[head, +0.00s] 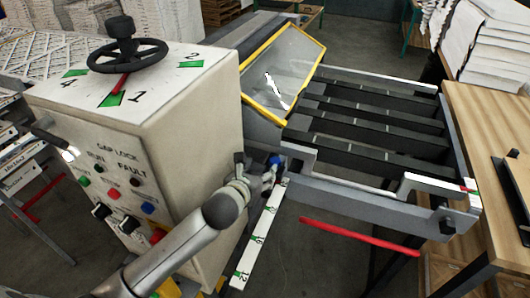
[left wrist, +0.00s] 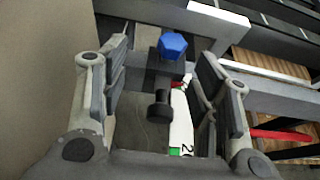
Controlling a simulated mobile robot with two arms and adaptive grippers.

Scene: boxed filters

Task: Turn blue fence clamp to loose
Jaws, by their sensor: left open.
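The blue fence clamp (head: 275,160) is a small blue knob on the near end of the grey fence rail, beside the control box. In the left wrist view its blue faceted head (left wrist: 172,45) shows near the top centre, with a dark arm and a black round grip (left wrist: 160,104) below it. My left gripper (head: 258,172) is open. In the left wrist view its fingers (left wrist: 165,70) stand on either side of the clamp. I cannot tell whether they touch it. The clamp is partly hidden by the gripper in the head view. My right gripper is not in view.
A white numbered scale (head: 260,235) runs toward me beside the clamp. The control box (head: 190,130) with a black handwheel (head: 127,56) stands close on the left. A red bar (head: 360,237) sticks out below the rail. A wooden table (head: 500,120) is at right.

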